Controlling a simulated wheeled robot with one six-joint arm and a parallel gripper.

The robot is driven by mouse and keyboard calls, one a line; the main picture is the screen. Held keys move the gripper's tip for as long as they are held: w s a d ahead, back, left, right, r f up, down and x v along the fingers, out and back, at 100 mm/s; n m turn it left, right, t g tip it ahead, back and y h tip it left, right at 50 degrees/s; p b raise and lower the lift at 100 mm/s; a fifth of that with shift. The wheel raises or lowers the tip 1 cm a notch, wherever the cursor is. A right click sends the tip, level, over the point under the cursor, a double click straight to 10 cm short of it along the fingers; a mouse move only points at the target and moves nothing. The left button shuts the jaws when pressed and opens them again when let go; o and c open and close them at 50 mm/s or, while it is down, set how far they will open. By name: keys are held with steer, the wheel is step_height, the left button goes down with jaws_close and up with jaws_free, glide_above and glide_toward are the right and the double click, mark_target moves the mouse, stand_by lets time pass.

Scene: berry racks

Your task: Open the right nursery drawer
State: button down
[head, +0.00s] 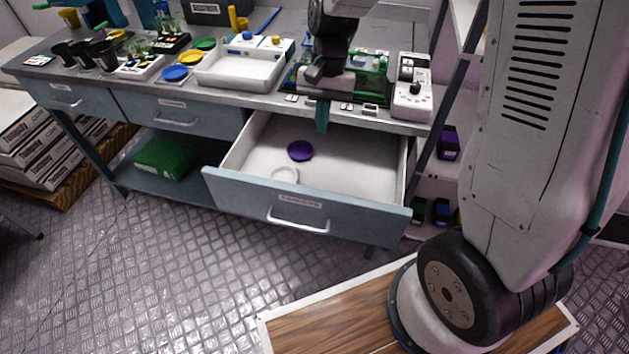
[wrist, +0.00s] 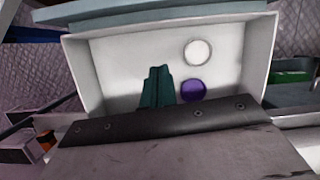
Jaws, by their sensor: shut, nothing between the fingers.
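The right nursery drawer (head: 250,190) is pulled well out from under the workbench, and its white inside is in plain view. Its blue-grey front bears a label and a pale bar handle (head: 298,227). Inside lie a purple round lid (head: 300,151) and a white round piece (head: 285,174). The wrist view also shows the drawer (wrist: 252,50), the purple lid (wrist: 193,90) and the white piece (wrist: 198,52). My gripper (head: 322,128) is shut and empty, with teal fingers pointing down by the bench's front edge, apart from the handle. The fingers also show in the wrist view (wrist: 157,72).
Two other drawers, left (head: 66,101) and middle (head: 170,115), are closed. A white tray (head: 240,82), coloured lids, black pots and a white device (head: 412,90) stand on the bench. A green crate (head: 165,157) sits on the lower shelf.

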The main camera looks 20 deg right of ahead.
steer(key=shift+m+g, duration=0.4)
steer(key=shift+m, duration=0.3)
steer(key=a+f, duration=0.1)
steer(key=f, duration=1)
steer(key=a+f, duration=0.1)
steer(key=f, duration=0.4)
steer(key=shift+s+a+f, duration=0.2)
steer(key=shift+s+a, duration=0.05)
steer(key=shift+a, duration=0.05)
steer(key=shift+s+a+r, duration=0.25)
steer(key=shift+s+a, duration=0.55)
steer(key=shift+s, duration=0.25)
steer(key=shift+s+a, duration=0.35)
steer(key=shift+s, duration=0.1)
